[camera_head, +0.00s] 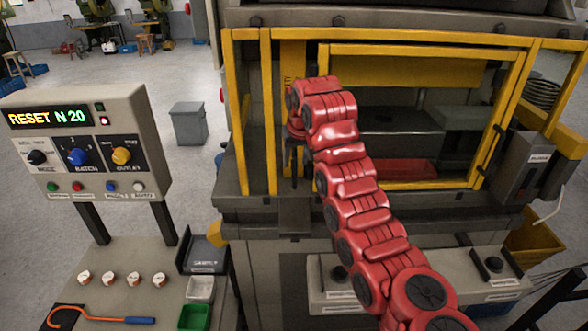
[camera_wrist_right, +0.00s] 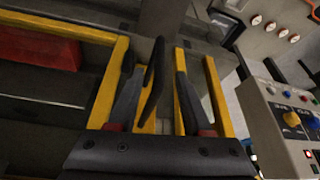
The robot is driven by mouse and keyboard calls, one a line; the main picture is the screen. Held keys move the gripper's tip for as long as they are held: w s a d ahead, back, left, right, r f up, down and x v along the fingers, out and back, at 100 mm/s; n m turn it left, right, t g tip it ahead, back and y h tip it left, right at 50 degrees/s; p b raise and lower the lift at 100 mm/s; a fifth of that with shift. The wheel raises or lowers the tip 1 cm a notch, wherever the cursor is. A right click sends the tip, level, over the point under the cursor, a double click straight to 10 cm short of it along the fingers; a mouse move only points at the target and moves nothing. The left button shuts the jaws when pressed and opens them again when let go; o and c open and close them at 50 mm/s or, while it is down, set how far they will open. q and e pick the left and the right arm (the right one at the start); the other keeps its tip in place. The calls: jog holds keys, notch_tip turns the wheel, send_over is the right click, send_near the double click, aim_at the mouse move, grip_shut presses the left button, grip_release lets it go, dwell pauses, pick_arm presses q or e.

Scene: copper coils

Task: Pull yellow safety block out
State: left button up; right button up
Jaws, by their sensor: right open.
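A yellow upright piece (camera_head: 293,58) with dark markings stands between the guard posts of the press, behind the end of my right arm. It looks like the safety block, but the arm hides part of it and I cannot see its lower end clearly. My right gripper (camera_head: 294,160) points down in front of the guard, its dark fingers apart. In the right wrist view the open gripper (camera_wrist_right: 160,100) has yellow strips and a dark upright bar showing between or behind its fingers. I cannot tell whether it touches any of them. My left gripper is out of view.
The yellow guard frame (camera_head: 425,49) surrounds the press opening, with a red tray (camera_head: 400,169) inside. A control panel (camera_head: 88,145) reading RESET stands left. A bench (camera_head: 130,300) below it holds an orange hook, bins and several small round pieces. A grey bin (camera_head: 188,124) stands on the floor.

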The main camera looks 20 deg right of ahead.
aim_at(294, 173)
jog(key=p+x, duration=0.3)
jog(key=x, duration=0.3)
jog(key=shift+w, duration=0.15)
jog(key=shift+w+f, duration=0.1)
jog(key=shift+f, duration=0.55)
grip_shut()
dwell(0.6)
